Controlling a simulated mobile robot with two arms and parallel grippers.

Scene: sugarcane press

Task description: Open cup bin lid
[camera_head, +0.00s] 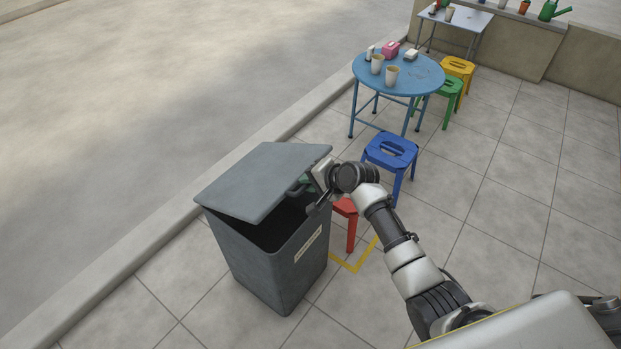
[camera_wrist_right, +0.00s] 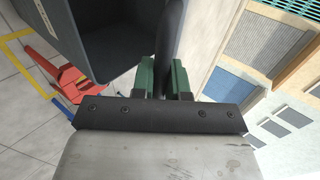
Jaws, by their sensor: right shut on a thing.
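The cup bin (camera_head: 280,265) is a dark grey bin with a pale label on its front, standing on the paving by the kerb. Its grey lid (camera_head: 262,180) is tilted up, with a dark gap between lid and rim. My right gripper (camera_head: 308,190) is at the lid's right edge and shut on it. In the right wrist view, the green fingers of my right gripper (camera_wrist_right: 162,80) pinch the lid's dark edge (camera_wrist_right: 172,45), with the open bin (camera_wrist_right: 110,35) to the left. My left gripper is not in view.
A red stool (camera_head: 346,215) stands close behind my right gripper, by a yellow floor marking (camera_head: 356,266). A blue stool (camera_head: 391,158) and a round blue table (camera_head: 412,78) with cups stand further back. The road to the left is clear.

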